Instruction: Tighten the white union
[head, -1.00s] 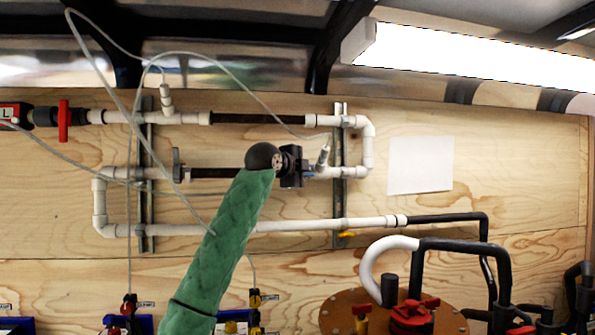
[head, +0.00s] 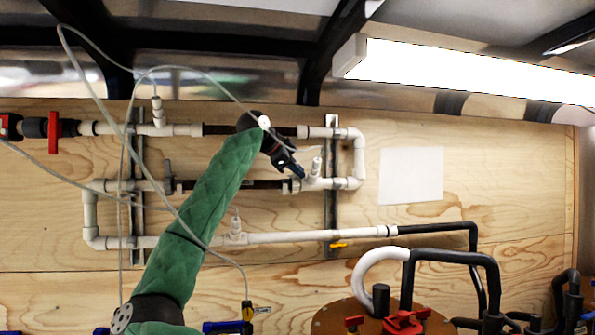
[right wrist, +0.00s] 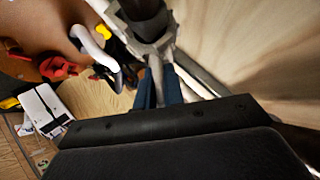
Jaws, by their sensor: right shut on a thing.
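The white union (head: 295,186) sits at the right end of the lower dark pipe section (head: 255,184) on the wall. It shows in the right wrist view as a pale, faceted nut (right wrist: 143,38) around a dark pipe. My right gripper (head: 297,171) reaches it from above left, its fingers angled down to the right. In the right wrist view its blue fingers (right wrist: 159,92) are shut on a pale part of the union that sticks out between them. The exact contact is partly hidden. My left gripper is in no view.
White pipes (head: 310,236) loop around the union on metal struts (head: 331,215). A small white upright fitting (head: 316,167) stands just right of the fingers. A thin pale hose (head: 100,95) hangs across the left. A brown round lid with red valves (head: 403,322) stands lower right.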

